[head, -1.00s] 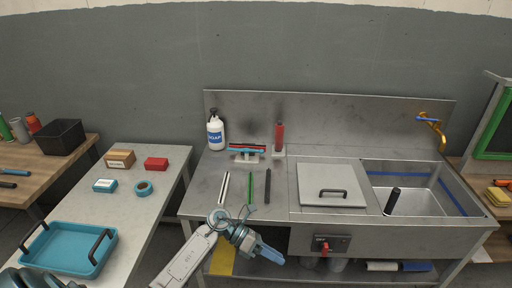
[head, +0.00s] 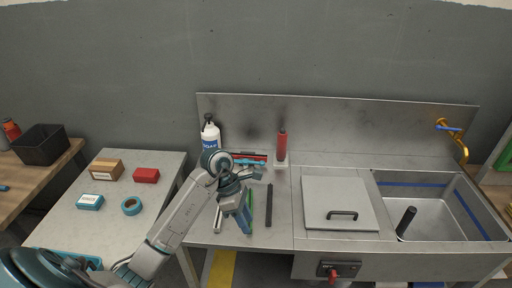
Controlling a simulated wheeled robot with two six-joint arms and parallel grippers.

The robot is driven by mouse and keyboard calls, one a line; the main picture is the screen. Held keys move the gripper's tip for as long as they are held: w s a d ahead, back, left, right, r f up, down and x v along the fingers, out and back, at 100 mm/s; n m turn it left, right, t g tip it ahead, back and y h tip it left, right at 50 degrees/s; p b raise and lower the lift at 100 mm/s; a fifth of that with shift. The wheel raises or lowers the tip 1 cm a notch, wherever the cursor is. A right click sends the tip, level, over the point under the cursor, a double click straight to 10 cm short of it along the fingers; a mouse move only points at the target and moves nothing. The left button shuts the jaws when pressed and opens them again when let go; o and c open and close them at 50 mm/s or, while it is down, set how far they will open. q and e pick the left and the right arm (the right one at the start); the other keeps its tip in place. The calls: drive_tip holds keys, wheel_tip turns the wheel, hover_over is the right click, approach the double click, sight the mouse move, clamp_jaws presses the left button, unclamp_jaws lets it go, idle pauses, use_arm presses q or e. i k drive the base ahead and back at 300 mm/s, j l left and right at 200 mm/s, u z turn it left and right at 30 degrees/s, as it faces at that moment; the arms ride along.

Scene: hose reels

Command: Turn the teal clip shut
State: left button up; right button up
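A small rack at the back left of the steel counter has red, dark and teal bars; the teal piece (head: 249,162) appears to be the clip, too small to tell whether it is turned open or shut. My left gripper (head: 246,226) hangs over the counter's left part, in front of the rack, with its blue fingers pointing down. It partly hides the strips lying there, and its arm hides part of the rack. I cannot see whether the fingers are apart. My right gripper is not in view.
A soap bottle (head: 210,136) stands left of the rack and a red bottle (head: 282,145) right of it. A dark strip (head: 269,205) lies right of the gripper. Further right are a lidded panel (head: 338,203) and a sink (head: 430,211).

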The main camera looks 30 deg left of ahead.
sight(245, 162)
drive_tip(key=i+j, duration=1.05)
drive_tip(key=i, duration=0.15)
